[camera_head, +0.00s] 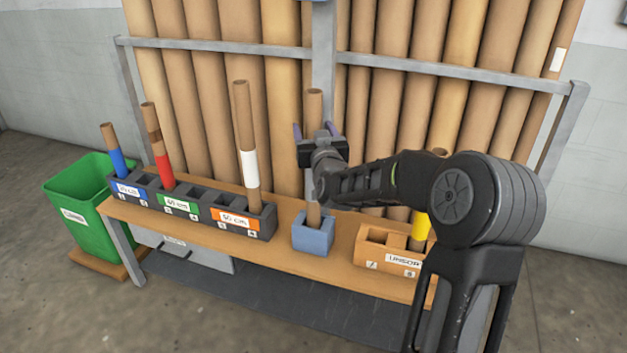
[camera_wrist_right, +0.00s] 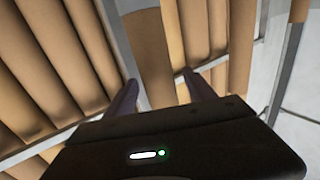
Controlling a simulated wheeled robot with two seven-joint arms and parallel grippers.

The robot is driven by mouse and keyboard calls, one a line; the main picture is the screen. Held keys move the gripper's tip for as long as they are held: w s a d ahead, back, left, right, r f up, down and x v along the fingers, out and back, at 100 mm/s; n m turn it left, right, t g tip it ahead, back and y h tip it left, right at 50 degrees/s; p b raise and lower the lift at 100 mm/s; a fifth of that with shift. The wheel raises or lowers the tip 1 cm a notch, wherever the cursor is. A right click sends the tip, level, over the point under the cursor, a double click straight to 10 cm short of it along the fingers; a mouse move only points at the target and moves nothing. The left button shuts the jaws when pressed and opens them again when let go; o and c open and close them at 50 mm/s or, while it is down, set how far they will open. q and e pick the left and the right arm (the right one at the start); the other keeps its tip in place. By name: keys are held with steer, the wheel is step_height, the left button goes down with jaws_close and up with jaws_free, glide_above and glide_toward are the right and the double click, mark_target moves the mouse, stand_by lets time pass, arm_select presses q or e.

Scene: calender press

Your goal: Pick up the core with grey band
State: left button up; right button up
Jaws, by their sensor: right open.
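A plain brown core (camera_head: 314,106) stands upright in a small blue holder (camera_head: 313,238) on the bench. Its middle is hidden behind my right gripper and wrist, and no grey band shows on the visible parts. My right gripper (camera_head: 316,131) is open, with its two fingers on either side of the upper part of this core in the head view. In the right wrist view a brown tube (camera_wrist_right: 148,60) shows between the spread fingers (camera_wrist_right: 163,92); I cannot tell whether they touch it. My left gripper is not in view.
Cores with blue (camera_head: 116,161), red (camera_head: 164,169) and white (camera_head: 250,168) bands stand in dark racks at the left. A yellow-banded core (camera_head: 421,227) stands at an orange-brown rack (camera_head: 376,257). Tall tubes behind a metal rail (camera_head: 220,47) back the bench. A green bin (camera_head: 78,205) is left.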

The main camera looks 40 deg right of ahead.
steer(key=shift+w, duration=0.15)
steer(key=shift+c, duration=0.4)
jaws_close()
stand_by(0.6)
steer(key=shift+r, duration=0.1)
